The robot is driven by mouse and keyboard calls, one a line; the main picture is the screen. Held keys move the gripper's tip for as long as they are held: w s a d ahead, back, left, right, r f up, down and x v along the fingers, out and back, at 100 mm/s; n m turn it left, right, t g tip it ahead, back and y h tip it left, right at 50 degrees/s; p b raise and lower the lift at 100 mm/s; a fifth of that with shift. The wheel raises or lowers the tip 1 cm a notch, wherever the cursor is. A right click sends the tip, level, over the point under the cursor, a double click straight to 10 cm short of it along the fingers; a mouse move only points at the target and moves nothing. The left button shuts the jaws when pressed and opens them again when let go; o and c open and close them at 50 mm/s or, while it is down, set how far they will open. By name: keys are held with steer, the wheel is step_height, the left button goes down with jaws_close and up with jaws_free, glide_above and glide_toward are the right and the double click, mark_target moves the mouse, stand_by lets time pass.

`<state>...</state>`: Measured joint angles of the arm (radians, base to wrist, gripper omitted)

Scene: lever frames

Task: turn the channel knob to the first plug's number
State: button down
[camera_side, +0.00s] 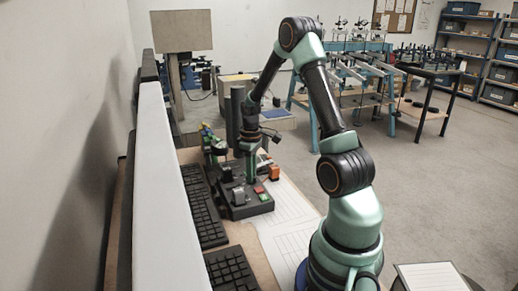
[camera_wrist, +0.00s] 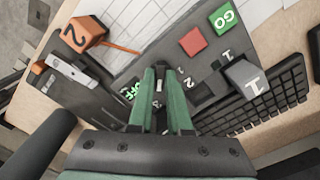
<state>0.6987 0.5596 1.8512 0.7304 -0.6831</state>
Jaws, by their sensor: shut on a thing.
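My gripper (camera_wrist: 162,78) points down at the black control panel (camera_wrist: 122,72), its green fingers close together on a small dark part among white dial marks. I take this part to be the channel knob; the fingers mostly hide it, and its pointer cannot be read. A green OFF mark and small numerals show around the fingertips. An orange plug (camera_wrist: 83,32) marked 2, with an orange cord, lies at upper left. A grey block (camera_wrist: 245,78) marked 1 sits at the right of the panel. In the side view my gripper (camera_side: 250,176) is over the panel (camera_side: 243,211).
A red button (camera_wrist: 192,42) and a green GO button (camera_wrist: 222,18) are on the panel. A silver bar-like part (camera_wrist: 73,74) is at left. A black keyboard (camera_wrist: 265,105) lies close on the right. White lined paper (camera_side: 290,228) covers the table beside the panel.

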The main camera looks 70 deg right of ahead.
steer(key=c, duration=0.9)
jaws_free()
steer(key=shift+o, duration=0.2)
steer(key=shift+r, duration=0.1)
step_height(320, 180, up, 12)
steer(key=s+a+r+t, duration=0.1)
steer(key=a+r, duration=0.3)
steer(key=a, duration=0.9)
steer(key=s+a+r+t, duration=0.2)
steer(key=a+r+t, duration=0.2)
steer(key=a, duration=1)
steer(key=shift+s+t, duration=0.2)
steer(key=shift+t, duration=0.1)
